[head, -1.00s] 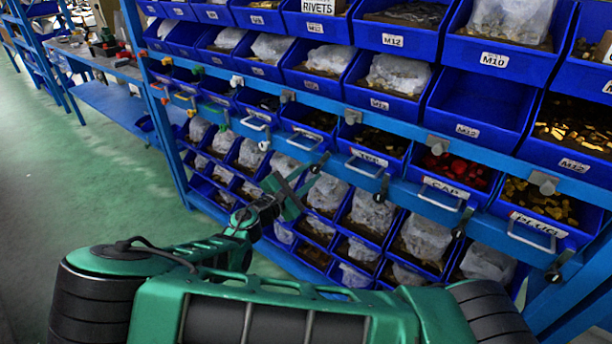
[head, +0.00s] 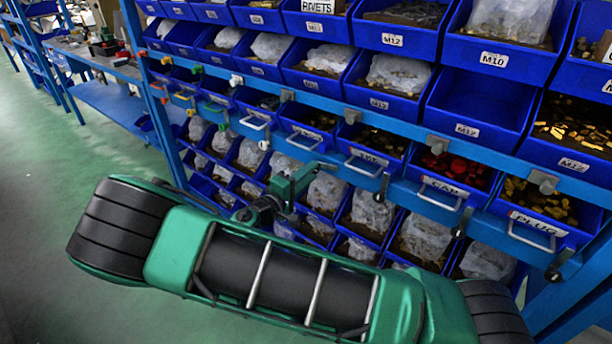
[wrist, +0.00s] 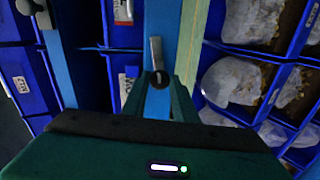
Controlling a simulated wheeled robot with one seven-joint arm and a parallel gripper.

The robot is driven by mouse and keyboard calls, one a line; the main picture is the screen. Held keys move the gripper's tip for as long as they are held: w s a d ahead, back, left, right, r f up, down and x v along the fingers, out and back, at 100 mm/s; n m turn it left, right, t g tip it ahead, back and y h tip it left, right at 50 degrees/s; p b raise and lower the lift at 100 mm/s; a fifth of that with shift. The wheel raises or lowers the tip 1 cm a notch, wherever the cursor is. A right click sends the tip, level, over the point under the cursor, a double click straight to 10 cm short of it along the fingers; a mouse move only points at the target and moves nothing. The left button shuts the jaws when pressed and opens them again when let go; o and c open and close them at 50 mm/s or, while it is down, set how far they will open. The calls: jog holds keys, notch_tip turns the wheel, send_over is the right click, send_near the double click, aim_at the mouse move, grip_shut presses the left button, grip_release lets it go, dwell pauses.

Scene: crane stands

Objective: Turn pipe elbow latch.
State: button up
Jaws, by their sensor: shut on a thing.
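The latch (wrist: 156,52) shows in the wrist view as a grey metal lever with a dark round hub at its lower end, on the blue rail. My gripper (wrist: 161,86) is shut on the latch at the hub, one green finger on each side. In the head view my gripper (head: 308,176) is at the front of the rail, below a blue drawer with a pale handle. The latch there is small and mostly hidden by my gripper. I cannot read the label of the drawer above it.
Similar latches (head: 382,188) hang along the rail to the right, beside drawers marked CAP (head: 446,190) and PLUG. Grey blocks (head: 438,146) sit on the rail above. Blue bins with bagged parts (head: 369,208) fill the rack below and above. Green floor is open at the left.

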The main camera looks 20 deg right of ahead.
jog(key=shift+s+d+f+m, duration=0.1)
jog(key=shift+d+f+m, duration=0.1)
jog(key=shift+m, duration=0.6)
jog(key=o, duration=1)
jog(key=shift+o, duration=0.2)
jog(key=shift+a, duration=0.1)
jog(key=shift+a, duration=0.1)
jog(key=v, duration=1)
jog(key=shift+a, duration=0.25)
jog(key=shift+s, duration=0.1)
